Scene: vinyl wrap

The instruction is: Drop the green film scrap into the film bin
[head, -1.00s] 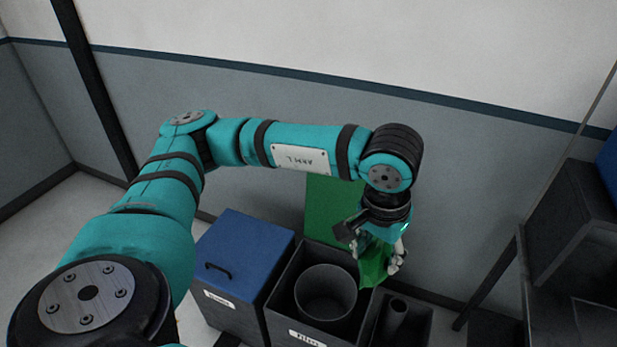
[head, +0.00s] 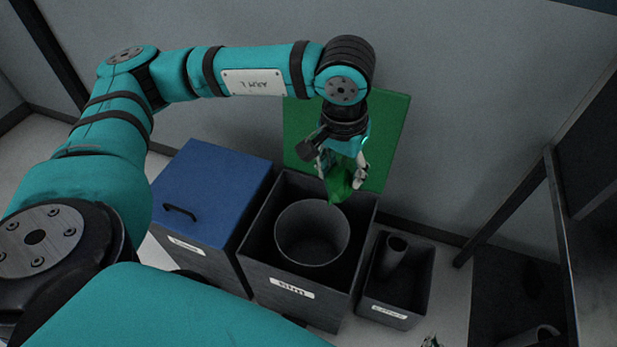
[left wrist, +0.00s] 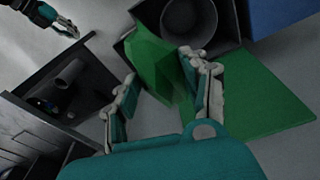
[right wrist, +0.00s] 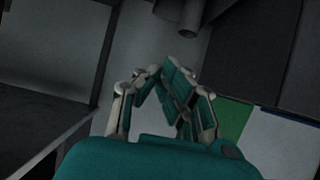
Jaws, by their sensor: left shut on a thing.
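The green film scrap (head: 339,183) is a crumpled piece between the fingers of my left gripper (head: 343,168), which is shut on it. In the head view it hangs over the back right part of the open film bin (head: 262,277), a dark square bin labelled "Film" with a round grey liner (head: 312,235) inside. The left wrist view shows the scrap (left wrist: 155,62) beside the bin opening (left wrist: 190,18). My right gripper (right wrist: 158,85) is away from the bins, its fingertips close together; whether they meet is unclear.
The film bin's green lid (head: 385,115) stands open behind it. A blue-lidded bin (head: 210,185) stands to the left. A smaller open bin (head: 415,295) with a tube (head: 394,252) stands to the right. A dark shelf frame (head: 560,230) is at far right.

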